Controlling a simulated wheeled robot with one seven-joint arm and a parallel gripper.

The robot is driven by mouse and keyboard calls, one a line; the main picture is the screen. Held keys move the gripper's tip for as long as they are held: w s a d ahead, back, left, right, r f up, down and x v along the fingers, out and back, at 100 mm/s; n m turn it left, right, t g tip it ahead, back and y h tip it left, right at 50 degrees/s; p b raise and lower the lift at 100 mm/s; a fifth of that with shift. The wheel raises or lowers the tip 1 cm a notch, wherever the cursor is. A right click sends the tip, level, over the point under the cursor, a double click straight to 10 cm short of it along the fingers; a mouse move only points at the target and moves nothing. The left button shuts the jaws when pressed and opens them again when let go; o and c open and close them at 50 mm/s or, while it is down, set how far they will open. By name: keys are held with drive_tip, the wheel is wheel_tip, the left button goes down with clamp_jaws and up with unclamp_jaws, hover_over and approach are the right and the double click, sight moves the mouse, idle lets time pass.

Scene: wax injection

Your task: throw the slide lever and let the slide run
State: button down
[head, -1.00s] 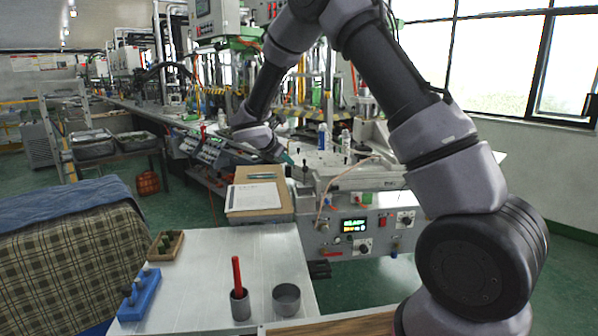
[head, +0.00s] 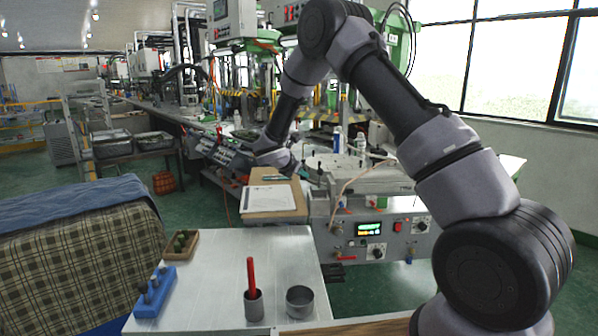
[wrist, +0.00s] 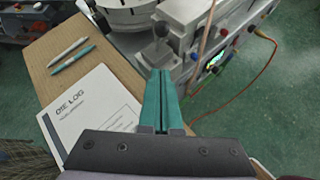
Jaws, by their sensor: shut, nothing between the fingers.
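The machine (head: 375,232) with a lit display stands beyond the metal table in the head view. My gripper (wrist: 162,72) has teal fingers pressed together and empty. In the wrist view the fingertips lie just below the lever's block; whether they touch it I cannot tell. In the head view my gripper is small and mostly hidden behind my wrist.
A wooden board (head: 258,217) with a paper log (wrist: 95,115) and two pens (wrist: 70,56) lies left of the machine. The metal table (head: 215,275) bears a cup with a red stick (head: 252,290), an empty cup (head: 299,302) and a blue holder (head: 154,293). An orange hose (wrist: 262,75) hangs at the machine's side.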

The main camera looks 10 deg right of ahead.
drive_tip(key=w+d+f, duration=0.1)
drive_tip(key=w+d, duration=0.3)
drive_tip(key=w, duration=0.1)
drive_tip(key=shift+d+f, duration=0.3)
drive_tip(key=shift+d, duration=0.05)
